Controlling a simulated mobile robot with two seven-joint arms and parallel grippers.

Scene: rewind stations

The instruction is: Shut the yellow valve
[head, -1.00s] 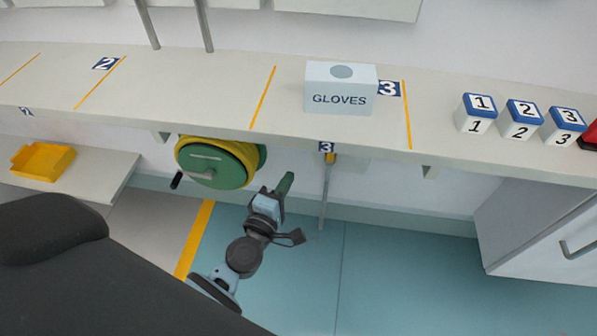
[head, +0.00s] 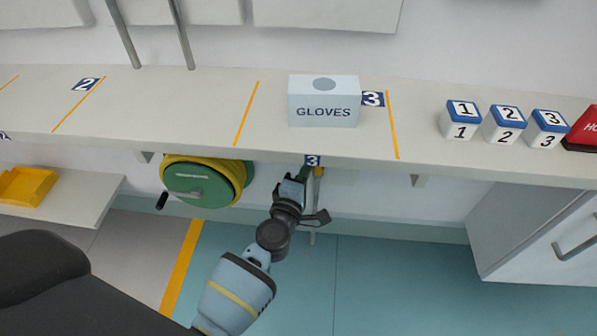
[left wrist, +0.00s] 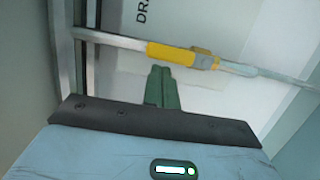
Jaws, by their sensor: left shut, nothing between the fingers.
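The yellow valve (left wrist: 172,55) shows in the left wrist view as a yellow lever lying along a pale pipe that runs across the picture. In the head view, a little of the yellow valve (head: 319,171) shows under the bench edge at the number 3 label, partly hidden by my gripper. My left gripper (left wrist: 163,70) is shut and empty. Its green fingertips are just below the lever in the wrist view; I cannot tell whether they touch it. In the head view my left gripper (head: 304,172) is just left of the valve. My right gripper is not in view.
A green and yellow hose reel (head: 203,183) with a crank hangs under the bench, left of my gripper. The bench (head: 200,115) overhangs the valve and carries a GLOVES box (head: 322,108) and numbered blocks (head: 503,128). A cabinet (head: 530,225) stands at the right; floor between is clear.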

